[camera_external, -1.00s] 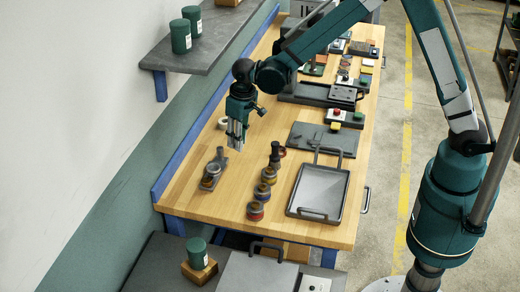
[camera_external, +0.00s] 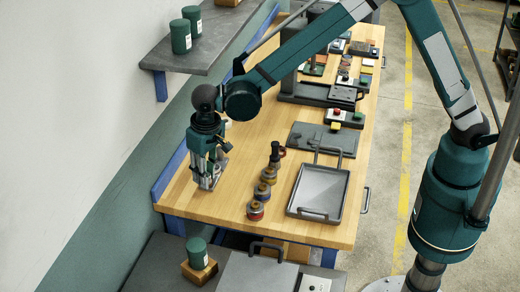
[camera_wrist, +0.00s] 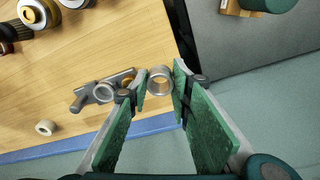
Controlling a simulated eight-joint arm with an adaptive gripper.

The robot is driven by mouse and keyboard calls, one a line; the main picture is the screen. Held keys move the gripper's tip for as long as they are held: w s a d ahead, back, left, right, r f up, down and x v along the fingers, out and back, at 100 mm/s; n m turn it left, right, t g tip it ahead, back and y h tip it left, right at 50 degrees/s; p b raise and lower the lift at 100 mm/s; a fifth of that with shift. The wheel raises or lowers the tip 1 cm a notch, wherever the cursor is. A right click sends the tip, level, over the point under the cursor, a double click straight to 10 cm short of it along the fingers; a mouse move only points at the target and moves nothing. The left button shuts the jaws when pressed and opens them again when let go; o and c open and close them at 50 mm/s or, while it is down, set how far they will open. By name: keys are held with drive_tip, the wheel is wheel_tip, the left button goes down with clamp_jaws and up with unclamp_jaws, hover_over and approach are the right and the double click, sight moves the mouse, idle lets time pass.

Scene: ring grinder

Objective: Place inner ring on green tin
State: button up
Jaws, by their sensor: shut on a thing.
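My gripper (camera_external: 208,183) is low over the left front part of the wooden workbench. In the wrist view my gripper (camera_wrist: 161,92) has its green-padded fingers closed on a small metallic ring, which I take as the inner ring (camera_wrist: 160,70). A grey fixture (camera_wrist: 122,80) with another grey ring (camera_wrist: 103,92) on it lies beside the held ring in that view; the gripper hides most of it in the external view. A green tin (camera_external: 196,247) stands on a wooden block (camera_external: 200,272) on the dark lower surface in front. The tin shows partly in the wrist view (camera_wrist: 268,4).
Two more green tins (camera_external: 181,37) stand on the wall shelf (camera_external: 205,53). A loose pale ring (camera_wrist: 45,128) lies near the blue bench edge (camera_wrist: 60,150).

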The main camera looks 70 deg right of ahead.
drive_tip(key=s+a+r+m+p, duration=0.1)
drive_tip(key=s+a+r, duration=0.1)
drive_tip(key=a, duration=0.9)
drive_tip(key=s+a+r+m+p, duration=0.1)
drive_tip(key=s+a+r+m, duration=0.1)
drive_tip(key=a, duration=0.9)
drive_tip(key=shift+s+r+m+h+p, duration=0.15)
drive_tip(key=shift+r+m+h+p, duration=0.15)
drive_tip(key=shift+r, duration=0.3)
drive_tip(key=shift+f, duration=0.15)
hover_over(195, 244)
drive_tip(key=shift+s+a+f+p, duration=0.1)
drive_tip(key=shift+s+f+p, duration=0.05)
drive_tip(key=shift+f, duration=1.35)
drive_tip(key=shift+s+a+f+p, duration=0.1)
drive_tip(key=shift+f+p, duration=0.05)
drive_tip(key=shift+f, duration=1.35)
drive_tip(key=shift+f, duration=1.85)
drive_tip(key=shift+f, duration=0.2)
drive_tip(key=o, duration=0.9)
drive_tip(key=shift+r, duration=0.25)
